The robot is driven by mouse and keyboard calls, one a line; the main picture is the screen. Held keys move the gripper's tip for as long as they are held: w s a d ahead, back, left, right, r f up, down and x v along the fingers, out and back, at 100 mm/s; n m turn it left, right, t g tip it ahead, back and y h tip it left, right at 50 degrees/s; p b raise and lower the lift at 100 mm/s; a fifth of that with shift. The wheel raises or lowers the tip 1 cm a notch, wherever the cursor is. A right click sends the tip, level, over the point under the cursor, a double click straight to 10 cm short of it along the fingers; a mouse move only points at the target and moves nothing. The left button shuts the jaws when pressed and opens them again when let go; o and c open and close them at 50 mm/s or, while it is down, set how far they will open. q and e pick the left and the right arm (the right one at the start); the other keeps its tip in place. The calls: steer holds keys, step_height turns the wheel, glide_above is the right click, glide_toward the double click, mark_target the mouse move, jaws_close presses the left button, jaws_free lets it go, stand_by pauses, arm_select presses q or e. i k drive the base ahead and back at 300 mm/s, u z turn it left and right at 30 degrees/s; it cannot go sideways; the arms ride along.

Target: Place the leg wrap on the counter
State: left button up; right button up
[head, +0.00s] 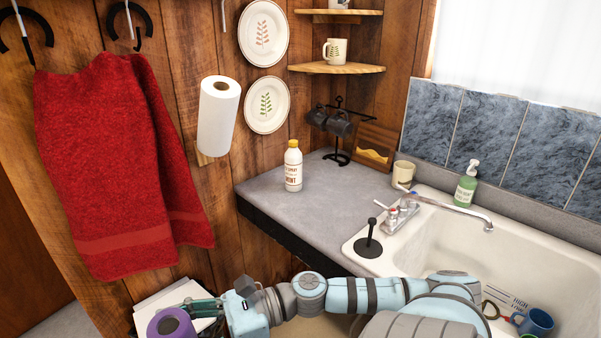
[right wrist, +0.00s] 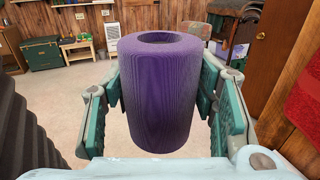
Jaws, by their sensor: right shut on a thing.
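The leg wrap is a purple roll (head: 172,324) at the bottom left of the head view, low beside the wood wall and cut off by the frame edge. My right gripper (head: 200,308) is shut on it. In the right wrist view the leg wrap (right wrist: 155,95) stands upright between the green finger pads (right wrist: 160,100), its hollow top end showing. The grey counter (head: 325,210) is in the middle of the head view, up and to the right of the gripper. My left gripper is not in view.
A white bottle (head: 293,168) stands on the counter, with a black mug stand (head: 338,135) behind it. The counter's front left is clear. A sink (head: 480,245) with a faucet (head: 450,205) lies right. A red towel (head: 115,165) hangs left.

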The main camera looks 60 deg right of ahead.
mark_target(314, 200)
steer(key=z, duration=0.45)
steer(key=i, duration=1.2)
steer(key=z, duration=1.05)
steer(key=i, duration=0.25)
steer(key=z, duration=0.1)
